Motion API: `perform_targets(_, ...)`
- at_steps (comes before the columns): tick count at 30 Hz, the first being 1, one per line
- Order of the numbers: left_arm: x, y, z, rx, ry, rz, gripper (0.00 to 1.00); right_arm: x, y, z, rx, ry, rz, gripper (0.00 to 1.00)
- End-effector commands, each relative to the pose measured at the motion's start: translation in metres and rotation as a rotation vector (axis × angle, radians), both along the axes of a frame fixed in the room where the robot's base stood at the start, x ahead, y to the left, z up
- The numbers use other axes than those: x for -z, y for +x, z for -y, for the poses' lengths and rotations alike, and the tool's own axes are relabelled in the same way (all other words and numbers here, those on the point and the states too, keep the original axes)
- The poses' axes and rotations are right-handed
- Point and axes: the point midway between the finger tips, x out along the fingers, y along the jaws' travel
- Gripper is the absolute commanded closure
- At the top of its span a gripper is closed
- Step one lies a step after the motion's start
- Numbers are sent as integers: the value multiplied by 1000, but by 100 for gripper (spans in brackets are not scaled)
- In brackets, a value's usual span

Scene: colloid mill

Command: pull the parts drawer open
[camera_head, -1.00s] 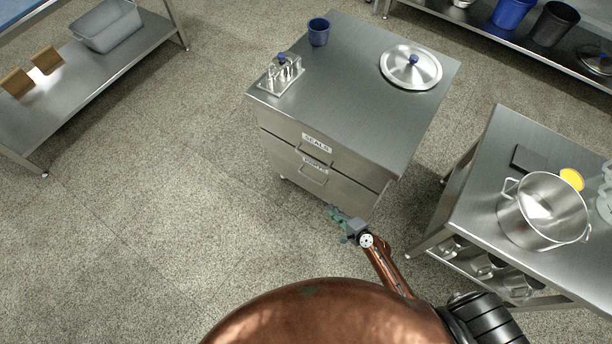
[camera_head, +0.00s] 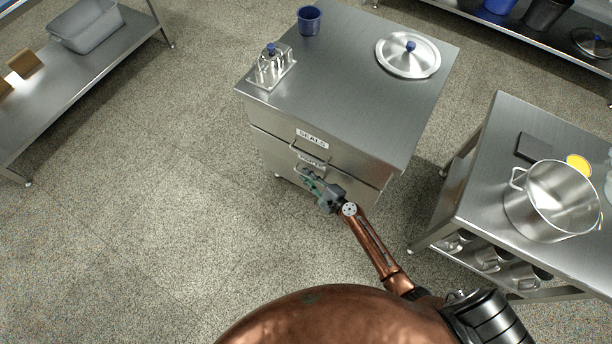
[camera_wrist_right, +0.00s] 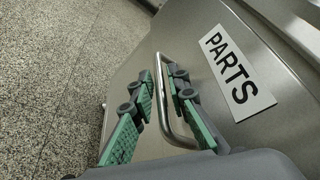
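The parts drawer (camera_head: 274,157) is the lower drawer of a steel cabinet (camera_head: 350,85) and looks shut. Its front, with a PARTS label (camera_wrist_right: 236,70), fills much of the wrist view. Its bar handle (camera_wrist_right: 164,105) stands out from the front; in the head view my gripper largely covers it. My right gripper (camera_head: 308,176) is at this handle. In the wrist view its green-padded fingers (camera_wrist_right: 162,92) are apart, one on each side of the bar, with a gap visible. My left gripper is not in view.
The SEALS drawer (camera_head: 345,158) is above, its handle (camera_head: 309,156) close over my gripper. A steel table (camera_head: 500,190) with a pot (camera_head: 550,200) stands to the right of my arm. The floor in front and to the left is clear.

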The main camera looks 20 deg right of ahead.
Motion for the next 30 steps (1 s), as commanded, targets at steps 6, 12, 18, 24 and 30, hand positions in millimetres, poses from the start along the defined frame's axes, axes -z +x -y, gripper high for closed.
perform_targets(6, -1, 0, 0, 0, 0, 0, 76, 0, 1, -1, 0, -1, 0, 85)
perform_targets(12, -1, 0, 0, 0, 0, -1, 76, 0, 1, -1, -1, -1, -1, 97)
perform_targets(18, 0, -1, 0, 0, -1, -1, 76, 0, 0, -1, -1, -1, -1, 100)
perform_targets(24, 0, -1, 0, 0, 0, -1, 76, 1, 0, -1, -1, -1, -1, 100)
perform_targets(30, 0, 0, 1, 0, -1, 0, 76, 1, 0, -4, -1, -1, -1, 100)
